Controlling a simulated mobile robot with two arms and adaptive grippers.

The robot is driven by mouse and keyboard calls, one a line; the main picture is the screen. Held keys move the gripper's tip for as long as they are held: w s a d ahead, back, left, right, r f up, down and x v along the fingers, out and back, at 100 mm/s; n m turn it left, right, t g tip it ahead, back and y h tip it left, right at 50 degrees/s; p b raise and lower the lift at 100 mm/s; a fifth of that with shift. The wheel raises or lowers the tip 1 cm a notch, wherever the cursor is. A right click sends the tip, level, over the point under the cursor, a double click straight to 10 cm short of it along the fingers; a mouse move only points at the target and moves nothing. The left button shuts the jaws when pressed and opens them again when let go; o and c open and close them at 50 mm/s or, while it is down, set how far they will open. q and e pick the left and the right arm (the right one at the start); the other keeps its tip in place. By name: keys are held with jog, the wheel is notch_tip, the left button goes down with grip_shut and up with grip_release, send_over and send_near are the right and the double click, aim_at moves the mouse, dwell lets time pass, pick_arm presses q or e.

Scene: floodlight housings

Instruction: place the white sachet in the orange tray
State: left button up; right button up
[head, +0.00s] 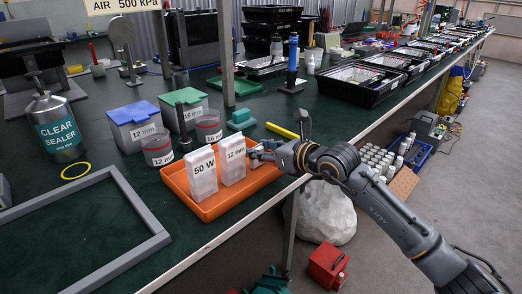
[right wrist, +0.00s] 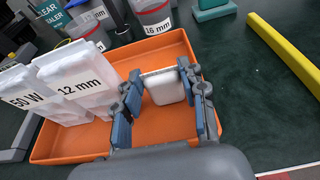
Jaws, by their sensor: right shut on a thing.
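The orange tray (head: 207,212) lies on the green bench near its front edge; it also fills the middle of the right wrist view (right wrist: 72,148). My right gripper (head: 262,152) reaches in over the tray's right end. In the right wrist view my right gripper (right wrist: 160,78) is shut on the white sachet (right wrist: 165,90), which sits between the fingertips with orange tray around it. I cannot tell whether the sachet touches the tray floor. In the head view the gripper mostly hides the sachet. My left gripper is not in view.
White boxes marked 50 W (head: 202,173) and 12 mm (head: 232,160) stand in the tray's left and middle part. Red-banded clear tubs (head: 158,150), a blue-lidded bin (head: 135,125) and a green-lidded bin (head: 184,107) stand behind. A yellow bar (head: 282,131) lies beyond the tray.

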jog(key=o, duration=0.7)
jog(key=shift+c, duration=0.2)
